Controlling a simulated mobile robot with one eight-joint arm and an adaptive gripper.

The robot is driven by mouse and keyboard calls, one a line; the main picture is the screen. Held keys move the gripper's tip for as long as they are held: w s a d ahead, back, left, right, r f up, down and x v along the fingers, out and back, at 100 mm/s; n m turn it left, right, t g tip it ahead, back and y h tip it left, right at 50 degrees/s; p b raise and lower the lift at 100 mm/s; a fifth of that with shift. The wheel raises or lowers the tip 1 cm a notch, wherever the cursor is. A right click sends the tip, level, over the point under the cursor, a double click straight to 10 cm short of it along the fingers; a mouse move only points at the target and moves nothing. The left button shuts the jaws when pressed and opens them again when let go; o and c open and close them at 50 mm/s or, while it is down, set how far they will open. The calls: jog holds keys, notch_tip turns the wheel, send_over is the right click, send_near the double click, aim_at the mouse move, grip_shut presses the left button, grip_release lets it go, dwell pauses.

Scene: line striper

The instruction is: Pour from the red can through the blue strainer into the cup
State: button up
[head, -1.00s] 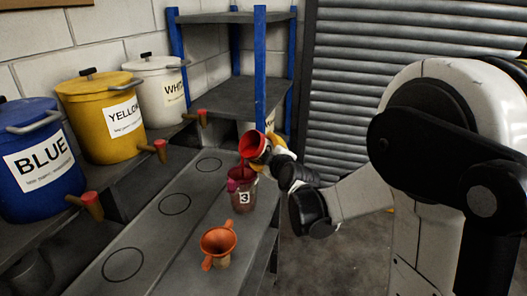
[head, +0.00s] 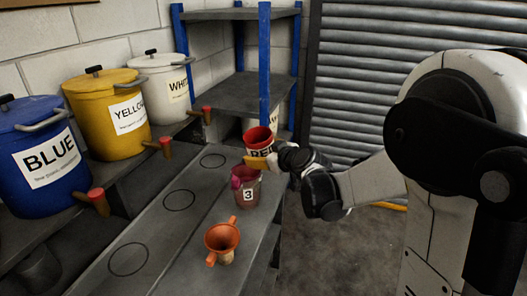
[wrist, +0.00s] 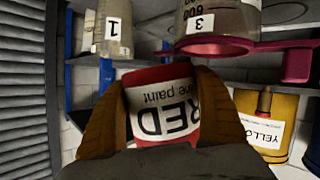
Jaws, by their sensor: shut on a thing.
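The red can (head: 260,142) has a white RED label and stands nearly upright, held above and just behind the cup. My gripper (head: 272,160) is shut on it; in the wrist view the fingers flank the can (wrist: 162,105), its label upside down. The cup marked 3 (head: 246,196) stands on the bench with reddish colour inside. A magenta strainer (head: 243,177) sits at its top; its ring and handle also show in the wrist view (wrist: 225,45). I see no blue strainer. An orange strainer (head: 222,237) stands nearer on the bench.
Blue (head: 42,155), yellow (head: 107,115) and white (head: 160,88) paint buckets with red-tipped taps line the left. A cup marked 1 (wrist: 114,30) shows in the wrist view. Blue-posted shelves (head: 240,85) stand behind. The circles marked on the bench are empty.

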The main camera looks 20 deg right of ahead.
notch_tip(320, 180, up, 2)
jog(key=shift+d+r+m+y+p, duration=0.15)
jog(key=shift+m+y+p, duration=0.4)
jog(key=shift+p, duration=0.4)
jog(key=shift+r+m, duration=0.35)
jog(key=shift+m, duration=0.1)
